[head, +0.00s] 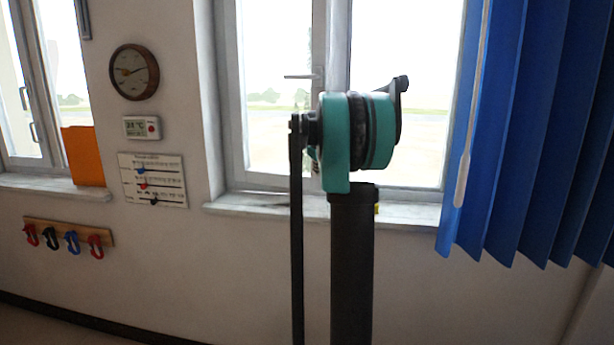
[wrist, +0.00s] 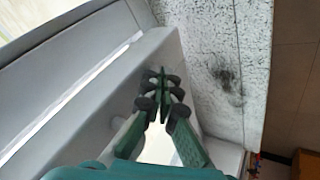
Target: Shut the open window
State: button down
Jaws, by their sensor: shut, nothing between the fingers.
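A white-framed window (head: 231,100) is in the middle of the head view, with a lever handle (head: 300,77) on its upright. My teal and black arm hides part of it. A second white-framed window (head: 47,80) is at the left, with handles on its frame. I cannot tell from the head view which sash is ajar. In the wrist view my gripper (wrist: 162,88) is shut and empty, its fingers close together beside a pale window frame (wrist: 85,85). I cannot tell whether they touch it. My gripper is hidden in the head view.
A speckled sill (wrist: 205,60) with a dark patch lies beyond the fingers. Blue vertical blinds (head: 530,130) hang at the right. A clock (head: 134,72), a thermometer (head: 142,127), an orange panel (head: 83,156) and a hook rack (head: 68,233) are at the left.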

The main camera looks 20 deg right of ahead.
jog(key=w+d, duration=0.4)
jog(key=w, duration=0.1)
jog(key=shift+w, duration=0.3)
jog(key=shift+w+d+r, duration=0.1)
jog(key=shift+d, duration=0.05)
